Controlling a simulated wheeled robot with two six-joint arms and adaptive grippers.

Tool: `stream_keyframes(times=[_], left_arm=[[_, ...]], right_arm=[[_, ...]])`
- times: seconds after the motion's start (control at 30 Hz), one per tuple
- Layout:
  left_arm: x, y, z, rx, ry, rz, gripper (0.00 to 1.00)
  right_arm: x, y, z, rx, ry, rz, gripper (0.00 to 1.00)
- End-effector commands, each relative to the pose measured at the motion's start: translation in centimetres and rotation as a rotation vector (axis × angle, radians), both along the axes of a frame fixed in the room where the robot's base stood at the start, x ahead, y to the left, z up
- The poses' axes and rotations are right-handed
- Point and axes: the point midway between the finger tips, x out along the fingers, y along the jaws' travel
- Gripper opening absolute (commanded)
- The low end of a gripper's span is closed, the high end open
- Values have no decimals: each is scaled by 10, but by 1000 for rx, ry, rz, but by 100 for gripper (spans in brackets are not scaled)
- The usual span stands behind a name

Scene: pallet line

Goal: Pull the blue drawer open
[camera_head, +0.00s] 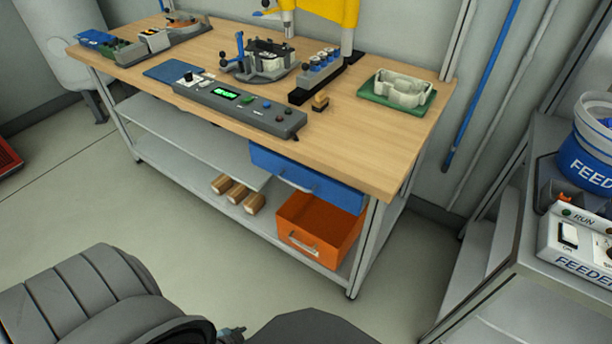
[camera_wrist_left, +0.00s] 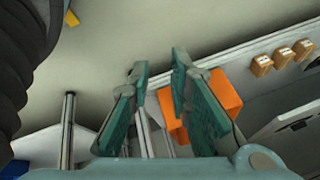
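The blue drawer (camera_head: 335,193) hangs under the right part of the workbench top, with a handle on its front. It looks shut. I cannot make out the blue drawer in the left wrist view. My left gripper (camera_wrist_left: 160,66) is open in the left wrist view, with nothing between its teal finger pads. The orange bin (camera_wrist_left: 222,95) shows behind its fingers. In the head view my left arm comes in at the lower left, apart from the drawer, and its fingertips are not clearly visible. My right gripper is in neither view.
The orange bin (camera_head: 318,229) stands on the lower shelf just below the drawer, near the bench's right front leg (camera_head: 368,250). Several wooden blocks (camera_head: 238,193) lie left of it. A control box (camera_head: 240,106) sits on the bench top. A feeder stand is at right. The floor in front is clear.

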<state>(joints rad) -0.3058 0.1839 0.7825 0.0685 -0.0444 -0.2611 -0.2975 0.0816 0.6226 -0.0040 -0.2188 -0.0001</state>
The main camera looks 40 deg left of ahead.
Motion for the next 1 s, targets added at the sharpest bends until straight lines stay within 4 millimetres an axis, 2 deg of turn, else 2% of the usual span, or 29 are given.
stream_keyframes(times=[0.03,0.07,0.1,0.17,0.2,0.23,0.3,0.4,0.43,0.53,0.6,0.67,0.8,0.9,1.0], left_arm=[[57,31,-11,101,-160,-129,18],[93,48,1,187,-270,-219,18],[139,66,26,321,-420,-341,18],[195,83,74,545,-630,-501,18],[221,88,108,690,-747,-579,18],[234,89,133,791,-821,-622,18],[251,88,179,980,-948,-679,18],[261,84,217,1117,-1031,-701,18],[264,84,222,1131,-1039,-701,18],[280,85,229,1139,-1042,-700,18],[297,85,232,1139,-1041,-699,18],[314,86,234,1138,-1041,-698,18],[354,87,238,1136,-1037,-699,18],[373,88,243,1137,-1035,-697,18],[384,87,244,1133,-1035,-702,18]], right_arm=[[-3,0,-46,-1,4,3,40],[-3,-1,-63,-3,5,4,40],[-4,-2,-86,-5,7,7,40],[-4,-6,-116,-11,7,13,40],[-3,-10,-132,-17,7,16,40],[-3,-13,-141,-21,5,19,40],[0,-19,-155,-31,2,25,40],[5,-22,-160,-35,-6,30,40],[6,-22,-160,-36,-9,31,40],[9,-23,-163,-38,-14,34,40],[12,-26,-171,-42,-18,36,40],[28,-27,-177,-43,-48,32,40],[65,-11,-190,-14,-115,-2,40],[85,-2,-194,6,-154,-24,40],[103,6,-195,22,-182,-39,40]])
